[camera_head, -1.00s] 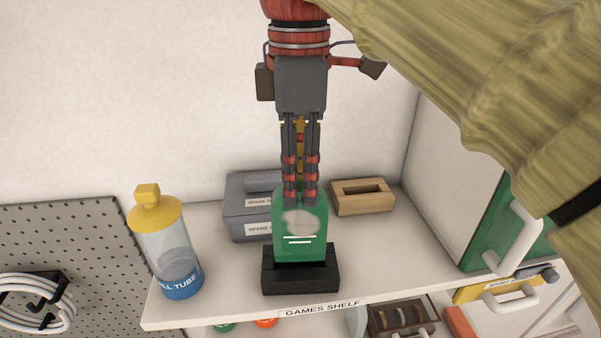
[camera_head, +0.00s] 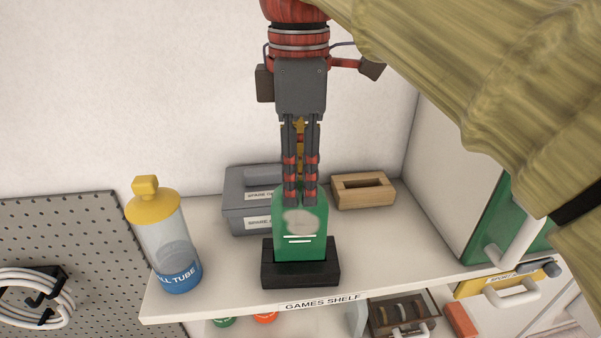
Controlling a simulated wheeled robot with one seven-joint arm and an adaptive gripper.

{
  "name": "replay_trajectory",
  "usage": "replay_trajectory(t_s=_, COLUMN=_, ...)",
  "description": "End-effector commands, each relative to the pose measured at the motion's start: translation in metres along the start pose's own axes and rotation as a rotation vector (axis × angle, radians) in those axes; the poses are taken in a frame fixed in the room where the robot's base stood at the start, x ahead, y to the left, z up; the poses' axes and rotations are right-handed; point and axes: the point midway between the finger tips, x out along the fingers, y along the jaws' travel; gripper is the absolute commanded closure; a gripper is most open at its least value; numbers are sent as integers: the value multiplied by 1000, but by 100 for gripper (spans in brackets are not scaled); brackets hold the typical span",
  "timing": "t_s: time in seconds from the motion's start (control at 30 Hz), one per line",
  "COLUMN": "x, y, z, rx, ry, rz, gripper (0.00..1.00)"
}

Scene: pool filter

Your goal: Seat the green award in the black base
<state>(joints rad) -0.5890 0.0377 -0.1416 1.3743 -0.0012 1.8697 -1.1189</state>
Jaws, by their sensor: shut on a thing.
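The green award (camera_head: 300,243) is an upright green plate with a pale round emblem and white lines. My gripper (camera_head: 300,198) points down and is shut on its top part. The black base (camera_head: 300,275) is a low block near the shelf's front edge. The award's lower edge meets the base's top in the picture, and the base's back edge shows on both sides of it. I cannot tell how deep the award sits, as the slot is hidden. The award's top is partly hidden by the fingers.
The shelf (camera_head: 215,308) holds a yellow-capped tube (camera_head: 165,240) at left, a grey case (camera_head: 240,205) behind the award, and a wooden block with a slot (camera_head: 362,191) at right. A green cabinet part with a white handle (camera_head: 515,240) stands at far right. Shelf right of the base is clear.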

Motion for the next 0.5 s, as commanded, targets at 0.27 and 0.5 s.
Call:
replay_trajectory(t_s=0.27, x=6, y=0, z=0, rx=0, ry=0, rz=1, gripper=100)
replay_trajectory(t_s=0.5, x=10, y=0, z=0, rx=0, ry=1, rz=2, gripper=100)
